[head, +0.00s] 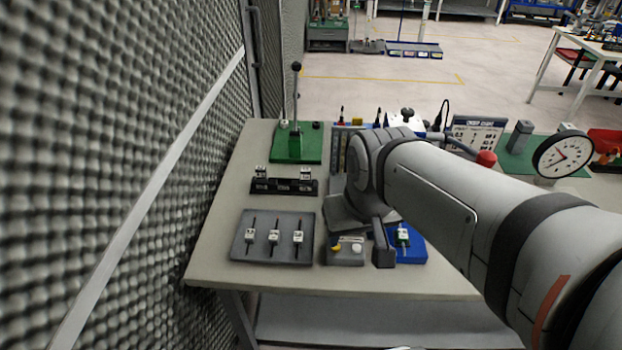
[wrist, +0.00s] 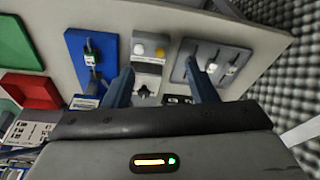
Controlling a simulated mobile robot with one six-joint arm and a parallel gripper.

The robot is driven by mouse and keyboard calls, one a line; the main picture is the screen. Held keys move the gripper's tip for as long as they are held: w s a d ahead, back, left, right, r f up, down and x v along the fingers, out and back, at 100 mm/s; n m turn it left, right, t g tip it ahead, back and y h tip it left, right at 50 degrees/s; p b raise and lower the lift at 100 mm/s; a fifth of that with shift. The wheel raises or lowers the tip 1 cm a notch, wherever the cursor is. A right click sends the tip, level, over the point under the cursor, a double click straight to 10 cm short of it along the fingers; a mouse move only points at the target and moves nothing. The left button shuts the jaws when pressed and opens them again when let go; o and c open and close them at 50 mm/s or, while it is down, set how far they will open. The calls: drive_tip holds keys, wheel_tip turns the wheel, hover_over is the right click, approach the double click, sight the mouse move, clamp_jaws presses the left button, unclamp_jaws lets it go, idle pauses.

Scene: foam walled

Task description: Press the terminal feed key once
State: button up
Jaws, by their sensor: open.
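A small grey box (head: 346,257), which looks like the terminal, sits at the table's front edge in the head view. It has a yellow button (head: 336,244) and a pale button (head: 357,247). The wrist view shows the yellow button (wrist: 160,53) and the pale round button (wrist: 138,49) side by side on the box. I cannot read which is the feed key. My gripper (wrist: 160,66) is open and empty, its fingers spread to either side of the box in the wrist view. In the head view my wrist partly hides the area behind the box.
Behind are a black rack (head: 266,187) and a green lever press (head: 310,152). A dial gauge (head: 563,154) stands right. A foam wall (head: 130,150) borders the left.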

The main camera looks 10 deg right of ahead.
clamp_jaws()
idle(0.3)
drive_tip(key=shift+d, duration=0.1)
idle(1.1)
